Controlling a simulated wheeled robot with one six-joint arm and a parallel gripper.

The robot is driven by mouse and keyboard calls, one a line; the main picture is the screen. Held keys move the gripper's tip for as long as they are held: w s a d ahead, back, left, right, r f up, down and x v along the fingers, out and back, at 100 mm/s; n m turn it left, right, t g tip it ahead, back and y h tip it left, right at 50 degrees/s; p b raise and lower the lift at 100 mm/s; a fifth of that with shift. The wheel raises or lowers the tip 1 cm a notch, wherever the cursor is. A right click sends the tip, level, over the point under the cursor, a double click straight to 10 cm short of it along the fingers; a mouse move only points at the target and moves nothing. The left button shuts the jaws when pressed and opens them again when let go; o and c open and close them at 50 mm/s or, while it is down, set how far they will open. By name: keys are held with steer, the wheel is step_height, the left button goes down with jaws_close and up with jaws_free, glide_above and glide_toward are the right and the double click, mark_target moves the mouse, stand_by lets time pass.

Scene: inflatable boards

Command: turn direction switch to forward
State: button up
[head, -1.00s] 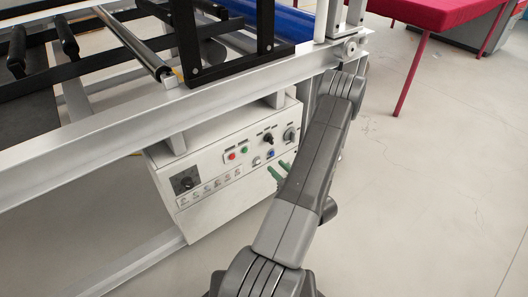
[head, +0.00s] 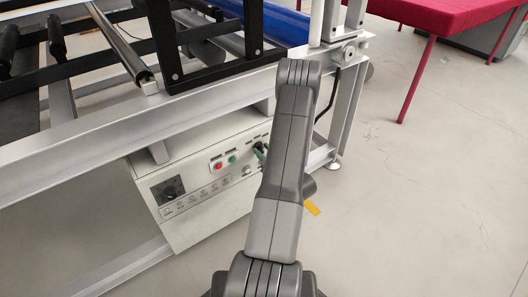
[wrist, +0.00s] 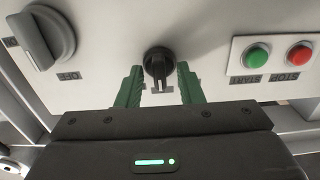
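A small black rotary switch (wrist: 158,63), which I take for the direction switch, is on the white control panel (wrist: 105,25). The wrist view shows the panel upside down. My gripper (wrist: 158,84) has one green finger on each side of the switch, with a narrow gap to its handle on both sides. The fingers are open and hold nothing. The switch label is mostly hidden behind the fingers. In the head view, the green fingers of my gripper (head: 260,151) show at the panel beside my arm, which hides the panel's right part.
A green button (wrist: 257,56) and a red button (wrist: 299,55) sit beside the switch. A large grey knob (wrist: 40,38) is on its other side. A metal frame rail (head: 110,135) runs above the panel. Open floor (head: 430,200) lies to the right.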

steer(key=c, duration=0.6)
steer(key=shift+m, duration=0.4)
steer(key=shift+d+m+b, duration=0.1)
steer(key=shift+m+b, duration=0.7)
steer(key=shift+m, duration=3.2)
steer(key=o, duration=0.6)
steer(key=shift+f, duration=0.1)
